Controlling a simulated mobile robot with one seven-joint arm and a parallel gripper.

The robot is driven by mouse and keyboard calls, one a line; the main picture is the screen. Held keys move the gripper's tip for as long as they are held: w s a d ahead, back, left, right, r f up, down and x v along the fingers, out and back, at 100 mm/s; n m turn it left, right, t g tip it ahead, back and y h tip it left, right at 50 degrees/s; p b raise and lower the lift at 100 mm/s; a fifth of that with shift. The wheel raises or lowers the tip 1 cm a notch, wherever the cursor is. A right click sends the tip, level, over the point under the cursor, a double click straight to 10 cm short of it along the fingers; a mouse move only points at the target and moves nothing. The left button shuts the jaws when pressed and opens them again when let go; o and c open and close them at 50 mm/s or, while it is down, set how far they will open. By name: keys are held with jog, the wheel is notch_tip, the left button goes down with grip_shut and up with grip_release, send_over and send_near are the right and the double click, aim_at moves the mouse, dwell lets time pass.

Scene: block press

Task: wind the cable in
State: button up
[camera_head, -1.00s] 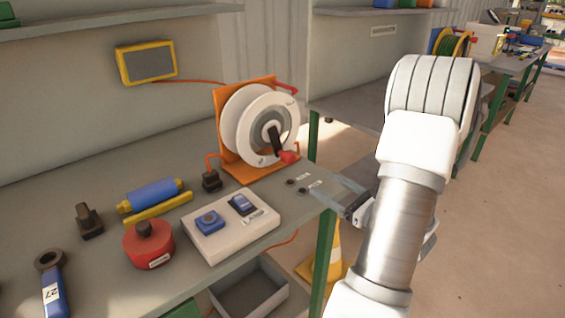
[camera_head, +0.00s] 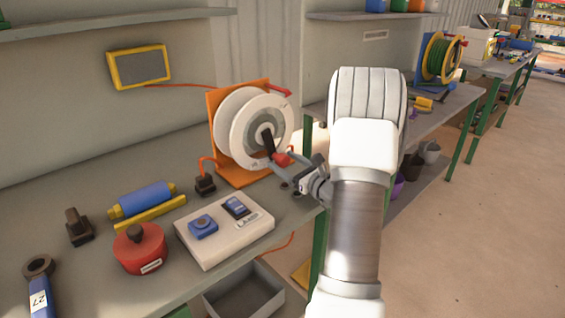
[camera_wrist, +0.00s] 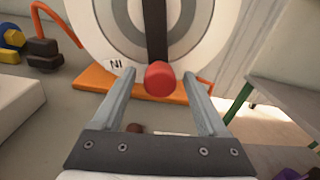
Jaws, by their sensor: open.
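The cable reel (camera_head: 243,122) is a white drum on an orange stand (camera_head: 222,175) at the back of the bench. A black crank (camera_head: 268,139) with a red knob (camera_head: 282,160) is on its face and points down. In the wrist view the red knob (camera_wrist: 159,79) lies between and just beyond the two fingertips of my gripper (camera_wrist: 160,84), with the black crank (camera_wrist: 156,30) above it. My gripper (camera_head: 286,162) is open around or just short of the knob. Contact cannot be told. An orange cable (camera_head: 208,165) runs to a black plug (camera_head: 205,185).
A white switch box (camera_head: 225,230) with blue switches stands in front of the reel. A red canister (camera_head: 140,248), a blue roller (camera_head: 147,198) and a blue tool (camera_head: 40,290) are to the left. A second bench with a green reel (camera_head: 440,57) is at right.

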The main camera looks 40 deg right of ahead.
jog(key=shift+w, duration=0.6)
grip_shut()
dwell(1.1)
